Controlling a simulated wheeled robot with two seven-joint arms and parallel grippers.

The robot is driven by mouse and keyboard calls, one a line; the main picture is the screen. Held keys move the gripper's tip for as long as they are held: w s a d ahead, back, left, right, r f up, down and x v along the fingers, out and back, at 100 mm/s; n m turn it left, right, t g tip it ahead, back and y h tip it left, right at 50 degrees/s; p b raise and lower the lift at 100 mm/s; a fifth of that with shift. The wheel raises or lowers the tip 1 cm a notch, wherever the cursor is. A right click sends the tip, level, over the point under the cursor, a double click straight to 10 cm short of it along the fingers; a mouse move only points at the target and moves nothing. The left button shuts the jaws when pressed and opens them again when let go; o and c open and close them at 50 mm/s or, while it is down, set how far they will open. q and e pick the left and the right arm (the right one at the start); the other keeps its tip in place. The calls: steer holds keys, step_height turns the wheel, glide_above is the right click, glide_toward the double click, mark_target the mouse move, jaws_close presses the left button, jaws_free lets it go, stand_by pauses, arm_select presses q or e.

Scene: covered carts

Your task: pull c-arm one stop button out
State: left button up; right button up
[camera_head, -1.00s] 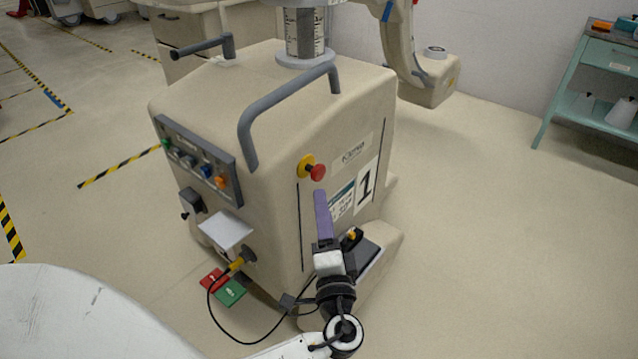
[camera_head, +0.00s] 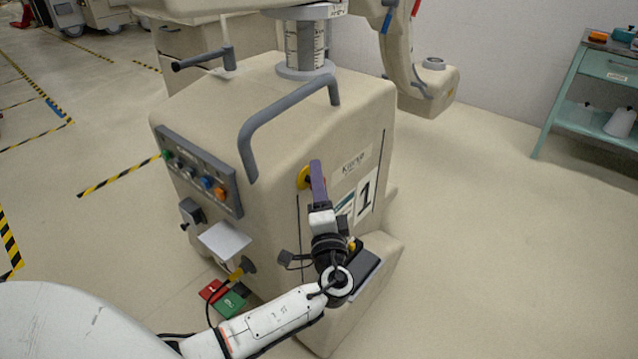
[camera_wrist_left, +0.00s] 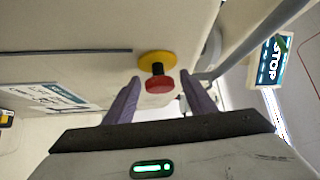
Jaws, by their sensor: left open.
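The c-arm one unit (camera_head: 270,130) is a beige cart marked with a black "1" on its side. Its stop button is a red mushroom head on a yellow collar (camera_head: 304,178); in the head view my gripper hides the red head. In the left wrist view the red head (camera_wrist_left: 159,86) stands out from the yellow collar (camera_wrist_left: 157,59). My left gripper (camera_head: 318,168) is open, with purple fingers pointing at the button. In the left wrist view the fingers (camera_wrist_left: 158,92) are spread to either side of the red head, with gaps on both sides. My right gripper is not in view.
A grey handle (camera_head: 285,110) curves over the cart's top edge. A control panel (camera_head: 197,170) with coloured buttons is on the left face. A cable plug (camera_head: 240,270) sticks out low. A teal shelf (camera_head: 590,85) stands far right, with open floor between.

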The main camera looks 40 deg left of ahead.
arm_select(q)
jaws_close()
steer(key=shift+s+d+b, duration=0.1)
steer(key=shift+d+b, duration=0.55)
steer(key=shift+d, duration=0.3)
steer(key=shift+c, duration=1.3)
jaws_free()
steer(key=shift+o, duration=1.3)
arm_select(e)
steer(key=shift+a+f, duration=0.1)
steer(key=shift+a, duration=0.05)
arm_select(q)
steer(key=v, duration=1)
steer(key=shift+d, duration=0.2)
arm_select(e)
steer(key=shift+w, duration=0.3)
